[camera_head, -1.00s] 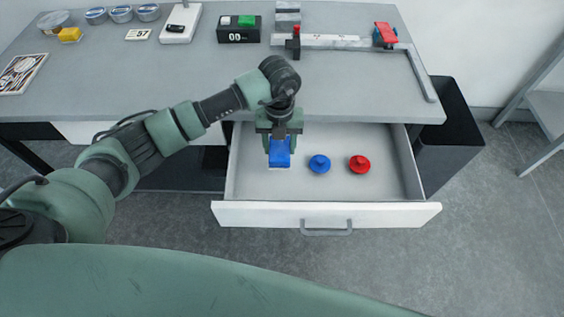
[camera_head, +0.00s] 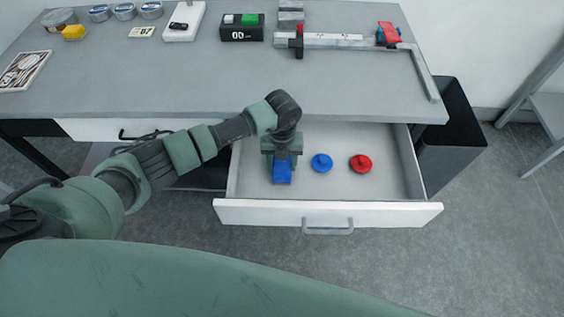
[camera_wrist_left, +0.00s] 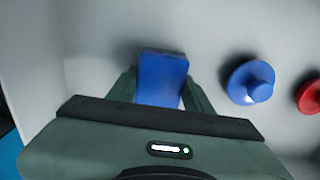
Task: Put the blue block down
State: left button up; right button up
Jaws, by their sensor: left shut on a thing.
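The blue block (camera_head: 282,173) is between the fingers of my left gripper (camera_head: 281,163), inside the open drawer (camera_head: 250,183), in its left part. In the left wrist view the block (camera_wrist_left: 161,78) shows between the two green fingers of the gripper (camera_wrist_left: 160,92), with the drawer floor (camera_wrist_left: 215,30) just beyond it. The gripper is shut on the block. The block is low in the drawer; whether it touches the floor I cannot tell. My right gripper is not in view.
A blue knobbed disc (camera_head: 321,163) and a red knobbed disc (camera_head: 361,164) lie in the drawer to the right of the block. The drawer front (camera_head: 330,214) and side walls surround them. The tabletop (camera_head: 200,75) overhangs behind. Drawer floor is clear at far right.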

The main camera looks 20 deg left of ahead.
aim_at(282, 163)
pick_arm(q)
jog(key=o, duration=1.4)
jog(key=shift+f, duration=0.1)
notch_tip(282, 163, up, 12)
jog(key=shift+r, duration=0.2)
